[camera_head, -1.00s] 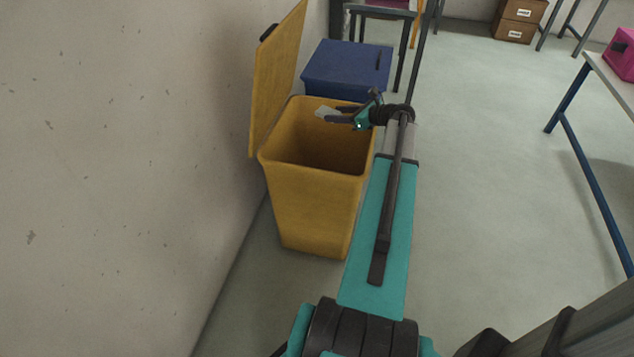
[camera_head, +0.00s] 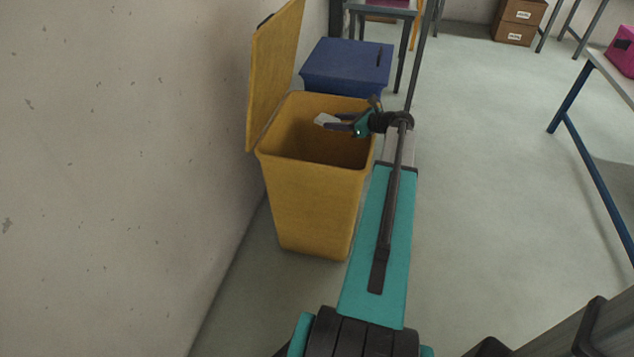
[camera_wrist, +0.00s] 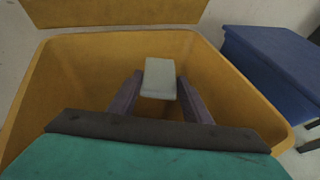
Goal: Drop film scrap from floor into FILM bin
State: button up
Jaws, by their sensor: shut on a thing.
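The film scrap (camera_head: 324,119) is a small pale piece held at the tips of my gripper (camera_head: 337,124). In the wrist view the scrap (camera_wrist: 159,78) is a pale grey-white block between the two fingers of my gripper (camera_wrist: 160,92). My gripper is shut on it. An open yellow bin (camera_head: 312,205) stands by the wall, its lid (camera_head: 274,75) raised. The gripper and scrap are over the bin's opening, near its far right side. The wrist view looks into the yellow bin (camera_wrist: 60,85) around the scrap. No label on the bin is visible.
A closed blue bin (camera_head: 346,66) stands just behind the yellow one. The wall (camera_head: 120,150) runs close on the left. A table (camera_head: 608,75) with a pink box (camera_head: 622,50) is at the right. The floor (camera_head: 480,150) between is clear.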

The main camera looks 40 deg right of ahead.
dwell(0.3)
jog(key=o, duration=1.1)
jog(key=p+v, duration=0.2)
jog(key=v, duration=1.1)
jog(key=shift+s, duration=0.35)
jog(key=shift+r, duration=0.2)
